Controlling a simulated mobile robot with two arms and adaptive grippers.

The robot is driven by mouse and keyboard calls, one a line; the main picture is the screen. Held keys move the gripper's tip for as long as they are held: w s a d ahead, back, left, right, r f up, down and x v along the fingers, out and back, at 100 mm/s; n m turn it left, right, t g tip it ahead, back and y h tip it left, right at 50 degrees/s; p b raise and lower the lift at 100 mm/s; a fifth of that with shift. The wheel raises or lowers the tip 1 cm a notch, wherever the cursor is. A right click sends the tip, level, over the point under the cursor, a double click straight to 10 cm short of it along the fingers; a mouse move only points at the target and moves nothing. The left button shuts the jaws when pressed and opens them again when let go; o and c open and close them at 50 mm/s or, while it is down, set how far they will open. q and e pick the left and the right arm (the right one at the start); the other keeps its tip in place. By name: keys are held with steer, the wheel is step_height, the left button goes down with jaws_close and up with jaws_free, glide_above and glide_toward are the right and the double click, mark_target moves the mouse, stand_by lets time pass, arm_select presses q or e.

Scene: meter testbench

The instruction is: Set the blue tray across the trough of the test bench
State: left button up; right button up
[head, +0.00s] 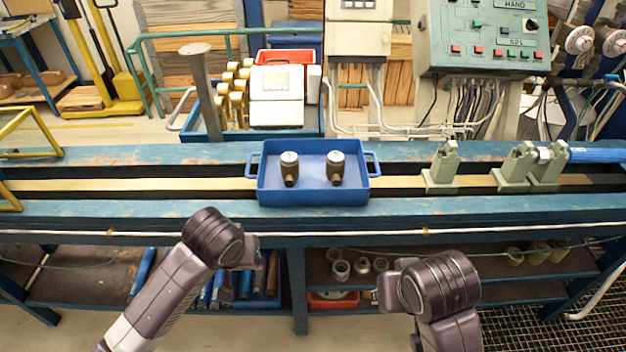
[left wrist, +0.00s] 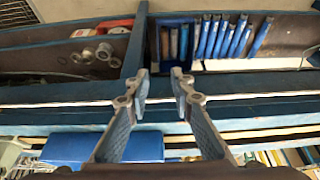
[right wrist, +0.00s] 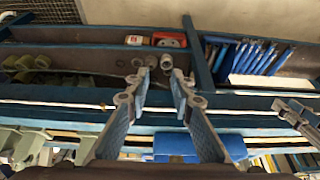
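The blue tray (head: 312,198) sits on the test bench (head: 190,208), spanning the trough (head: 130,186) from the back rail to the front rail. My left gripper (left wrist: 160,78) is open and empty in front of the bench. My right gripper (right wrist: 162,78) is open and empty, also in front. Both are apart from the tray; the head view hides their fingers.
Grey-green clamps (head: 441,170) (head: 516,168) stand in the trough to the right, near a blue cylinder (head: 597,155). A control panel (head: 485,38) and a crate with brass meters (head: 238,95) are behind. The trough left of the tray is clear.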

steer(key=s, duration=0.3)
arm_select(q)
steer(key=shift+a+f, duration=0.1)
steer(key=shift+f, duration=0.05)
arm_select(e)
steer(key=shift+f, duration=0.15)
